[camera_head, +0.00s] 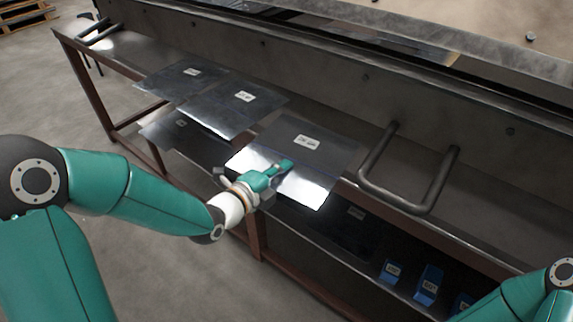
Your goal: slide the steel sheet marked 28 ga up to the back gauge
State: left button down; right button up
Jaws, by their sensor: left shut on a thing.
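Three thin grey steel sheets lie in a row on the long steel bench, each with a white label. The right sheet (318,128) is the one at my left gripper; its label (307,142) is too small to read surely. The middle sheet (225,113) and the left sheet (180,80) lie farther left. My left gripper (281,168) is shut on the front part of the right sheet, which overhangs the bench's front edge. I cannot tell which part is the back gauge; a long dark upright face (310,58) stands behind the sheets. My right gripper is out of view.
A U-shaped bar handle (434,182) stands right of the held sheet, and another (98,34) is at the far left end. The lower shelf holds more sheets (345,228) and several blue labelled blocks (428,283). A wooden pallet (22,12) lies at the back left.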

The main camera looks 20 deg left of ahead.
pick_arm(q)
jog(key=shift+s+f, duration=0.15)
jog(key=shift+f, duration=0.1)
jog(key=shift+r, duration=0.45)
jog(key=shift+s, duration=0.1)
jog(key=f+b+v, duration=0.2)
jog(key=b+v, duration=0.5)
jog(key=v, duration=0.2)
jog(key=f+b+v, duration=0.1)
jog(key=b+v, duration=0.7)
jog(key=v, duration=0.2)
jog(key=shift+s+a, duration=0.2)
jog(key=shift+s, duration=0.35)
jog(key=shift+f, duration=0.15)
